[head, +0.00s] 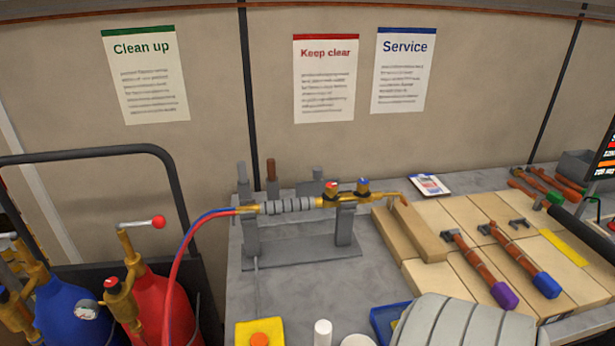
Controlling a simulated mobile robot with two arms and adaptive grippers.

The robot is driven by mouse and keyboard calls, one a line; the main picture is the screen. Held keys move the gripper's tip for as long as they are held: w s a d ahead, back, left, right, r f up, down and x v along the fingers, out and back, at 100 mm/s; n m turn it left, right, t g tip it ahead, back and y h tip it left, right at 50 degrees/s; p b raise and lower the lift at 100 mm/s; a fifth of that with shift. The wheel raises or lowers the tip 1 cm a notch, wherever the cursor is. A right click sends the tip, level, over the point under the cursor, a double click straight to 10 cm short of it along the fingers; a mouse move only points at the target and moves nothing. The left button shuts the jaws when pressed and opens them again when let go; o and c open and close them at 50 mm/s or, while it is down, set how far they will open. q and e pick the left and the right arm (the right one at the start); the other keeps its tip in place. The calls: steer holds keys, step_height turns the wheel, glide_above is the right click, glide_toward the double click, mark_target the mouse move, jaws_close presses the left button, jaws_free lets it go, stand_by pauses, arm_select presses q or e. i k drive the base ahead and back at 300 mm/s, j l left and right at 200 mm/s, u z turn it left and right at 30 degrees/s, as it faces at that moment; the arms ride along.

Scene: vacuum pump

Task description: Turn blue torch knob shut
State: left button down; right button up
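The torch (292,206) lies level across a grey stand (302,252) on the workbench. It has a ribbed grey grip and brass fittings. The blue torch knob (363,184) sits on top of the brass valve part, near the stand's right post. A red knob (331,186) sits just left of it. The torch's thin copper tip (397,195) points right, over a tan block. Red and blue hoses (185,250) run from its left end down to the left. How far the blue knob is turned cannot be told. Neither of my grippers shows in the head view.
Blue (75,312) and red (165,300) gas cylinders stand on a cart at left, with valve handles sticking up. A grey ribbed body (465,325) fills the front right. Tools with purple and blue ends lie on tan blocks (440,212). Bare bench shows around the stand.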

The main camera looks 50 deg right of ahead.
mark_target(363, 183)
steer(key=z, duration=1.85)
